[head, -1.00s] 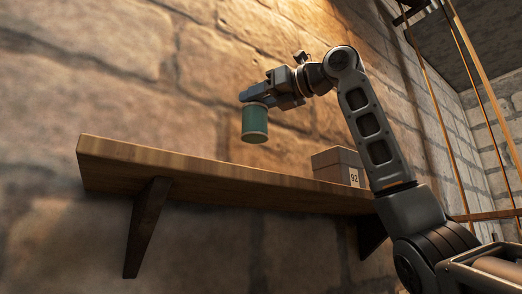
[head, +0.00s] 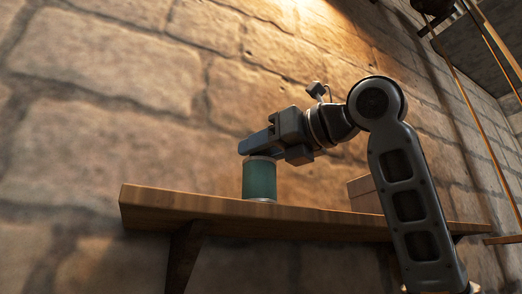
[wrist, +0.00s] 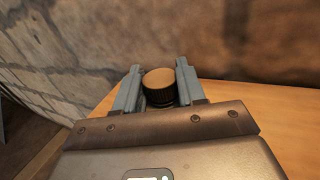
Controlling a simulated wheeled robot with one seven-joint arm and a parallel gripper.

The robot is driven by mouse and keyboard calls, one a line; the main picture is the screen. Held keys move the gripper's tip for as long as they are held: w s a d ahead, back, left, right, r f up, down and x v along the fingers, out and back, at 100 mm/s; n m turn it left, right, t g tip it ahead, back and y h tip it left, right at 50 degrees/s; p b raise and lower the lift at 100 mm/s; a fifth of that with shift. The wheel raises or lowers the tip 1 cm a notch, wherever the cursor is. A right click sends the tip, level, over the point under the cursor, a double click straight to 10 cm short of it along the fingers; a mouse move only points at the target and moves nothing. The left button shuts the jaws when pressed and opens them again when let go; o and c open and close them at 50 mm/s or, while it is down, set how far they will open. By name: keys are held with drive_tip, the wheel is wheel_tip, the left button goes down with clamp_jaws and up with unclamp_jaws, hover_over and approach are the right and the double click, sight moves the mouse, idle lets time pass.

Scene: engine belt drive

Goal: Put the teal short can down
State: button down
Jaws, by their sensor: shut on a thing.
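The teal short can (head: 259,180) is upright at the wooden shelf (head: 300,223), its lower end at the level of the shelf top; I cannot tell for sure whether it touches the board. My gripper (head: 258,151) is shut on the can's upper end from the right. In the wrist view my gripper (wrist: 158,88) has a finger on each side of the can's round lid (wrist: 159,84). The can's lower part is mostly hidden there.
A cardboard box (head: 364,194) stands on the shelf to the right, partly behind my arm. A stone wall (head: 130,110) runs behind the shelf. The shelf's left end (head: 135,205) is bare. The wrist view shows bare shelf top (wrist: 265,112) right of the can.

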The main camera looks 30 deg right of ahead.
drive_tip(key=shift+f, duration=0.45)
drive_tip(key=shift+f, duration=0.2)
drive_tip(key=c, duration=0.7)
unclamp_jaws()
drive_tip(key=shift+o, duration=0.2)
drive_tip(key=shift+r, duration=0.1)
drive_tip(key=shift+r, duration=0.15)
drive_tip(key=shift+s+d, duration=0.2)
drive_tip(key=shift+s, duration=0.1)
drive_tip(key=b+v, duration=0.3)
drive_tip(key=v, duration=0.8)
drive_tip(key=shift+s+b, duration=0.2)
drive_tip(key=shift+b, duration=0.2)
